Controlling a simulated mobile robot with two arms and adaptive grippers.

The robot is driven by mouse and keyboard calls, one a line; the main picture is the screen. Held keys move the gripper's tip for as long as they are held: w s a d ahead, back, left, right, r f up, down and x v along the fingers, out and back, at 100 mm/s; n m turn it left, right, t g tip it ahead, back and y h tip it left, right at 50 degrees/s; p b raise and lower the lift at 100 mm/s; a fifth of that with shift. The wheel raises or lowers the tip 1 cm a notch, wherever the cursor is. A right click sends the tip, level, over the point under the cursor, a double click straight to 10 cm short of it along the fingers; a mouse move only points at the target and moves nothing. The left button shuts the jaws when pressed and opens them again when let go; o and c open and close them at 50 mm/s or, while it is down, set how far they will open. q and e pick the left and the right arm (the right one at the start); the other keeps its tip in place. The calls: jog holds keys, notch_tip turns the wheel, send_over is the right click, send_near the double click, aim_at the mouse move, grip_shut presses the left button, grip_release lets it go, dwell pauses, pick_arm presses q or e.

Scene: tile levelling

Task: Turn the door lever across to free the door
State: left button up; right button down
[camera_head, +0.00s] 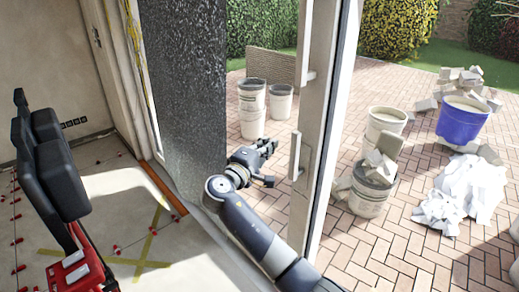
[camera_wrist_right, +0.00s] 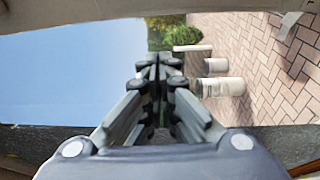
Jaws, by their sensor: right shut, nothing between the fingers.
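The door lever (camera_head: 296,155) is a pale upright bar on the inner side of the white door frame (camera_head: 318,130) in the head view. It stands roughly vertical. My right gripper (camera_head: 268,150) is just left of the lever in that picture, at about its height, and a gap shows between them. In the right wrist view the fingers of my right gripper (camera_wrist_right: 157,68) are together with nothing between them. I cannot make out the lever for sure in that view. My left gripper is not in view.
A dark speckled panel (camera_head: 188,85) is left of the opening. A black and red object (camera_head: 55,170) stands indoors at the left.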

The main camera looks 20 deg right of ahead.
aim_at(298, 155)
jog(key=s+d+p, duration=0.2)
jog(key=d, duration=0.1)
jog(key=shift+s, duration=0.15)
dwell(0.5)
